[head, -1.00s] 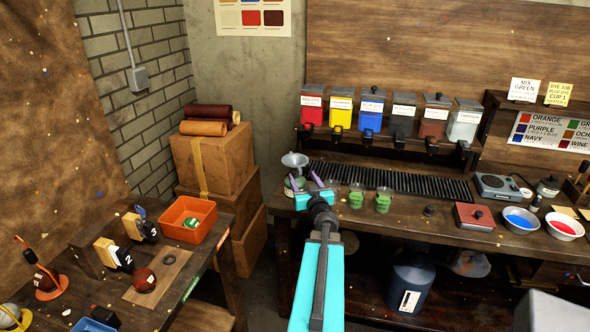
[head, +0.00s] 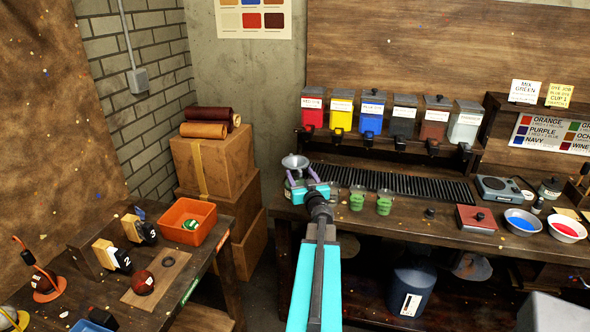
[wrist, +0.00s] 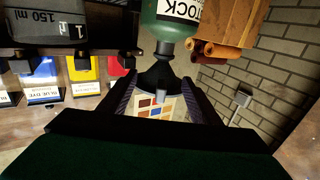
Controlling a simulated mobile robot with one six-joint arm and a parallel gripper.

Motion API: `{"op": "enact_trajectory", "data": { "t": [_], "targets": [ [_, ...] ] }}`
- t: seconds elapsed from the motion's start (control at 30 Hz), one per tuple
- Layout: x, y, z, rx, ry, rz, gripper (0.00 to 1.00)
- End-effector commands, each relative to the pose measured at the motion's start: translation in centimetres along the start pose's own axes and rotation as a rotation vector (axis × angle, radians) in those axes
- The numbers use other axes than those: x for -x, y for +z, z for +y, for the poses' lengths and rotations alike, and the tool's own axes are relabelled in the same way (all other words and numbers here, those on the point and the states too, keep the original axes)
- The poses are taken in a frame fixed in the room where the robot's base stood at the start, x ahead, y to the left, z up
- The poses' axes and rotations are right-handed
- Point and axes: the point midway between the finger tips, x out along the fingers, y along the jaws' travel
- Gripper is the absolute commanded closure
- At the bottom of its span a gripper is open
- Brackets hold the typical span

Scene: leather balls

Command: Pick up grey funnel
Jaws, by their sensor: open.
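The grey funnel (head: 295,161) stands mouth-up on top of a green bottle at the left end of the back bench. In the wrist view, which is upside down, the funnel (wrist: 158,76) shows as a dark shape by the neck of the green bottle (wrist: 165,22), labelled "STOCK". My gripper (head: 303,176) is open, with its purple fingers just below the funnel's bowl in the head view. In the wrist view my gripper (wrist: 160,92) has one finger on each side of the funnel. I cannot tell whether either finger touches it. Most of the bottle is hidden behind my gripper in the head view.
Two clear cups with green bands (head: 357,198) stand just right of my gripper. A black drip grate (head: 395,183) and a row of dye dispensers (head: 372,113) lie behind. Stacked cardboard boxes (head: 213,163) stand left of the bench. A measuring cup (wrist: 45,28) shows close by.

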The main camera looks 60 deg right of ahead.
Motion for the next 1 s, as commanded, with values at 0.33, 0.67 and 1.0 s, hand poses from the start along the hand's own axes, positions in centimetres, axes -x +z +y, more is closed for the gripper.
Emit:
{"op": "enact_trajectory", "data": {
  "t": [0.33,0.67,1.0],
  "targets": [
    [-3.4,0.3,0.0,0.0,0.0,0.001,0.43],
    [-4.8,0.1,-0.1,0.0,0.001,0.0,0.43],
    [-4.7,0.0,0.0,-0.001,0.001,0.0,0.43]
  ]
}}
